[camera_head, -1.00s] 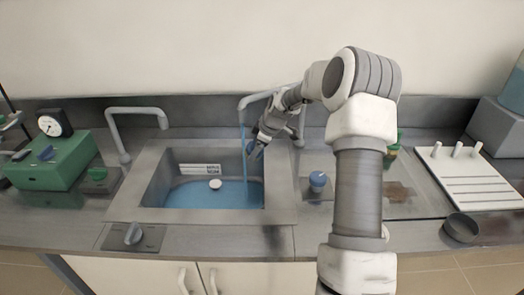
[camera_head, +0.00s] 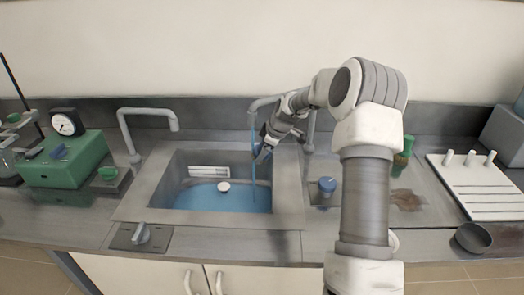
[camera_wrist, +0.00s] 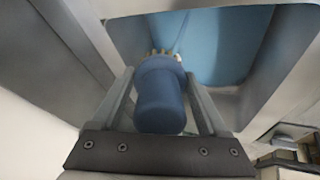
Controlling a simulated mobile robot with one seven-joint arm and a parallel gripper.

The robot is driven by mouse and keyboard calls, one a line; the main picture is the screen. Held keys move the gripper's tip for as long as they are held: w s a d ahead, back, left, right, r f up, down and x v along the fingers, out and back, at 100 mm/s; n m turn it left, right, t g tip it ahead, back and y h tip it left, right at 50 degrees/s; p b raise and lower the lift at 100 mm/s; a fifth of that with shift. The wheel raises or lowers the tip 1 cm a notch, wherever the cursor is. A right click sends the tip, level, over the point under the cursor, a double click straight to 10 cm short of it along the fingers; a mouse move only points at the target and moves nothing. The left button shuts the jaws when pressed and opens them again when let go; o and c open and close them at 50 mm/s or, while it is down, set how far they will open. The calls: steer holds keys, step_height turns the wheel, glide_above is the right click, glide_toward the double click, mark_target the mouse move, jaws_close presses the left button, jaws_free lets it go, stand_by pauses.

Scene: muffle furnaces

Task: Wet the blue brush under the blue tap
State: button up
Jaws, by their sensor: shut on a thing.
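My gripper (camera_head: 264,150) is over the right part of the sink and shut on the blue brush. In the wrist view, the brush's blue handle (camera_wrist: 160,95) sits between the two fingers, with pale bristles at its far end over the basin. A blue stream (camera_head: 253,165) runs from the right tap (camera_head: 262,104) down into the sink. The gripper is just right of the stream in the head view; I cannot tell whether the bristles touch the water. A blue knob (camera_head: 327,186) stands on the counter right of the sink.
The sink (camera_head: 128,208) holds blue water and a small white round thing (camera_head: 223,187). A second tap (camera_head: 148,112) and grey knob (camera_head: 141,235) are at the left. A green box with a gauge (camera_head: 65,158), a white pegged board (camera_head: 470,180) and a dark bowl (camera_head: 474,238) stand on the counter.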

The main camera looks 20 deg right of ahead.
steer(key=s+d+b, duration=0.2)
steer(key=s, duration=0.5)
steer(key=shift+d, duration=0.2)
stand_by(1.4)
steer(key=s+d+r+p, duration=0.1)
steer(key=s+r+p, duration=0.1)
steer(key=s+r, duration=0.2)
steer(key=shift+s+d, duration=0.35)
steer(key=shift+s, duration=0.05)
stand_by(0.7)
